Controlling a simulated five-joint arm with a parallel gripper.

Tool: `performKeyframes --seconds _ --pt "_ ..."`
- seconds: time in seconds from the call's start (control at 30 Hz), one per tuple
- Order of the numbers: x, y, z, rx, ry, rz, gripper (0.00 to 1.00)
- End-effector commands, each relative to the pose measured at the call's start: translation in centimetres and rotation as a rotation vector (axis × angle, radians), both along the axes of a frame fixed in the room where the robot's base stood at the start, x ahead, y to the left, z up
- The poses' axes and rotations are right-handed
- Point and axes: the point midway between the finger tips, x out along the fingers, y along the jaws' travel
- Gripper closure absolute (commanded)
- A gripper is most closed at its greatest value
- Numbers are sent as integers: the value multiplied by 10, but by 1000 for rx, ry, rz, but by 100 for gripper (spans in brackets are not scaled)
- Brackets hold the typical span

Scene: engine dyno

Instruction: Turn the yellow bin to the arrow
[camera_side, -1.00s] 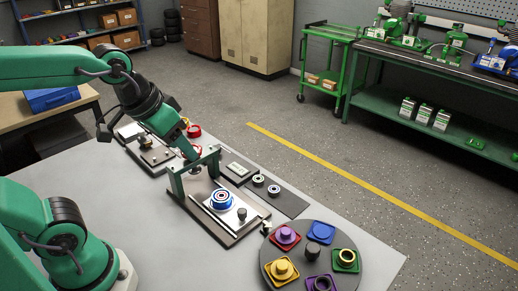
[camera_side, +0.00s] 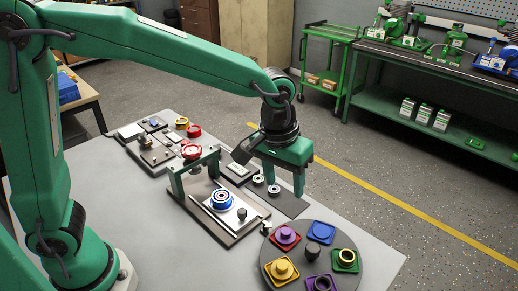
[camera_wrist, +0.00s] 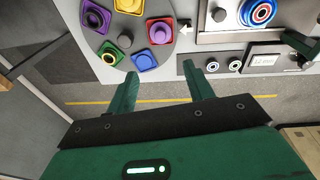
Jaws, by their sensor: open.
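The dark round turntable (camera_side: 335,279) carries several coloured square bins with round pieces in them. The yellow bin (camera_side: 282,270) is at its front left in the side view. A dark knob (camera_side: 312,251) stands at the turntable's middle. My gripper (camera_side: 284,188) is open and empty, pointing down beyond the turntable, apart from it. Its fingers also show in the wrist view (camera_wrist: 172,75).
A fixture with a green frame and blue ringed part (camera_side: 221,200) stands left of the turntable. A dark mat (camera_side: 286,205) with two small round parts lies below my gripper. The table's front right corner is bare.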

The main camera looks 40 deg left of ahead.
Motion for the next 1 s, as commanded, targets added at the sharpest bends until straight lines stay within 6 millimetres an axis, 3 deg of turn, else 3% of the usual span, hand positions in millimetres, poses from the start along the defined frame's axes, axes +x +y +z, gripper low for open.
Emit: performKeyframes --seconds 0.2,0.4,1.0 --pt "9 -49 -37 25 64 15 48" --pt "11 -77 -60 43 96 31 48" --pt "11 -85 -80 48 105 37 48"
